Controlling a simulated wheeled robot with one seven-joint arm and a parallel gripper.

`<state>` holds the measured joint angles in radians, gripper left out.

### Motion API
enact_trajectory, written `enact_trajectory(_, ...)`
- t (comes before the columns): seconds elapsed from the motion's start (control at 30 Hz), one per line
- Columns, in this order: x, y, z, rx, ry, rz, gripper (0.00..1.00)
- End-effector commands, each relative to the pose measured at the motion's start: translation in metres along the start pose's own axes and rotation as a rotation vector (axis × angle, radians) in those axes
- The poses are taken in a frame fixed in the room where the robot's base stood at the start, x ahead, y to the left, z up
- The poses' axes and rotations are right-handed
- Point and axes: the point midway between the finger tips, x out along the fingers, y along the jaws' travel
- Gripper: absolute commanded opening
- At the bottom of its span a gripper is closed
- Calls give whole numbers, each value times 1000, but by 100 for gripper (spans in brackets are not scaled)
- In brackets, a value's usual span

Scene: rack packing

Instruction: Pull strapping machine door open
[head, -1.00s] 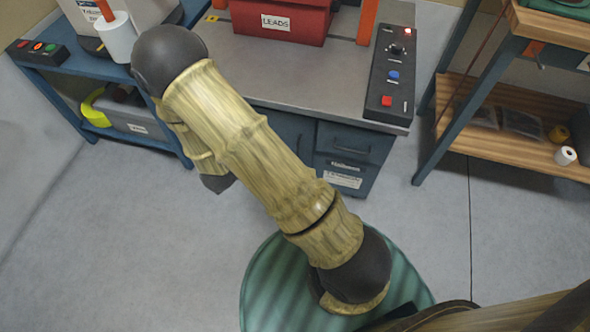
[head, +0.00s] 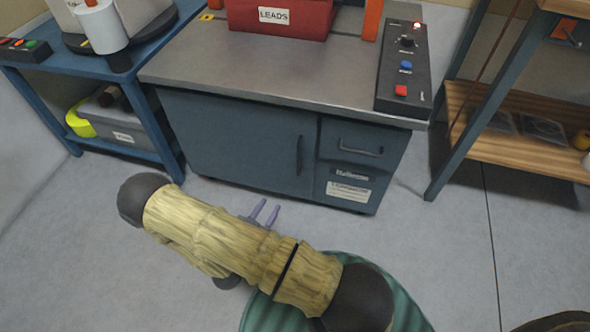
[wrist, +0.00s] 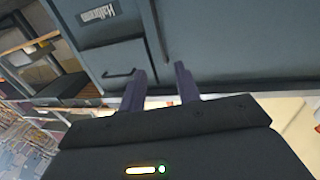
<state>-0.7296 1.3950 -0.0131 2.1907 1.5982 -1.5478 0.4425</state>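The strapping machine is a blue-grey cabinet with a grey metal top (head: 270,70). Its door (head: 235,135) is shut and carries a dark vertical handle (head: 299,155) near its right edge. My gripper (head: 265,209) is low in front of the door, apart from it, with two purple fingers pointing up towards the cabinet. In the wrist view the cabinet appears upside down. The fingers there (wrist: 161,80) are spread with nothing between them, and the door handle (wrist: 160,33) lies beyond the gap.
Right of the door is a drawer with a horizontal handle (head: 361,148), labels below it. A control panel (head: 404,70) and red LEADS box (head: 280,18) are on top. A blue shelf table (head: 120,65) stands left, a wooden-shelved rack (head: 520,145) right.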

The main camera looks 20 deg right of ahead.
Motion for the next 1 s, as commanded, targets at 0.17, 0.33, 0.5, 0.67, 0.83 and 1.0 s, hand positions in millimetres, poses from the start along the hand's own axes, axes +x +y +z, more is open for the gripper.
enact_trajectory(0.17, 2, 0, 0, 0, -2, 1, 33)
enact_trajectory(0.33, 14, 0, 2, 0, -2, 2, 33)
enact_trajectory(0.5, 40, 0, 3, 1, -3, 4, 33)
enact_trajectory(0.67, 68, 1, 3, 1, -1, 5, 33)
enact_trajectory(0.83, 98, 1, 4, 2, -3, 4, 33)
enact_trajectory(1.0, 128, 1, 3, 2, -2, 4, 33)
